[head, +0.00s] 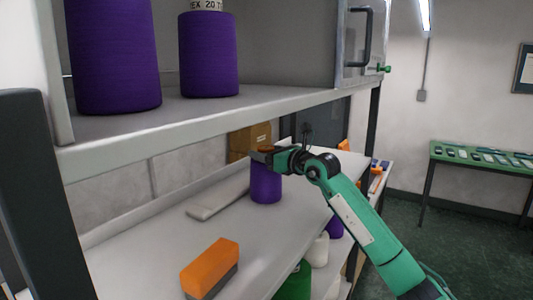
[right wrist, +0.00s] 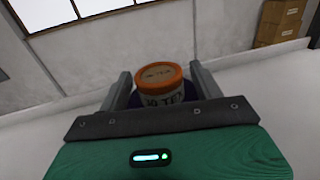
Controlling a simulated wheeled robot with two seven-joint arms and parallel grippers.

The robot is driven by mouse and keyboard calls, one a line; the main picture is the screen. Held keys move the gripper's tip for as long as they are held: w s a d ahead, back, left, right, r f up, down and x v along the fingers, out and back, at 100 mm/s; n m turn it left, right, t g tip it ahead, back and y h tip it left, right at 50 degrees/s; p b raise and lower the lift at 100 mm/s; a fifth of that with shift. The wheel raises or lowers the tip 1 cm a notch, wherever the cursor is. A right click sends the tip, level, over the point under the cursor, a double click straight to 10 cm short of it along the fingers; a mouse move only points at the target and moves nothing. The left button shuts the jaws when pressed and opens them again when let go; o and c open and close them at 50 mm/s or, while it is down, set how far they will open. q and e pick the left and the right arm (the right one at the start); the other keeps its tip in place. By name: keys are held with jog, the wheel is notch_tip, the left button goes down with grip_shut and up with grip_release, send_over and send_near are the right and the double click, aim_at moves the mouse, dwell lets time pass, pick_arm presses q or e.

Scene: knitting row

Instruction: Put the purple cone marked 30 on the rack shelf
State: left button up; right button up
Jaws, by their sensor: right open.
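The purple cone (head: 266,184) stands upright on the pale lower surface. In the right wrist view the cone (right wrist: 163,86) shows an orange top and a pale band that seems to read 30 TEX, with purple below. My right gripper (head: 266,155) is at the top of this cone, its fingers open on either side of it in the right wrist view (right wrist: 160,78). Whether a finger touches it I cannot tell. The rack shelf (head: 200,108) is above and to the left, holding two larger-looking purple cones (head: 113,55) (head: 209,55). My left gripper is not in view.
An orange-and-grey block (head: 210,265) and a flat pale strip (head: 218,198) lie on the lower surface. A cardboard box (head: 250,140) stands behind. More cones, white (head: 318,250) and green (head: 294,283), sit below its right edge. The shelf's front right part looks clear.

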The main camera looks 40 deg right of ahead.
jog(key=s+d+b, duration=0.2)
jog(key=s+b, duration=0.4)
jog(key=s, duration=0.6)
jog(key=shift+d, duration=0.15)
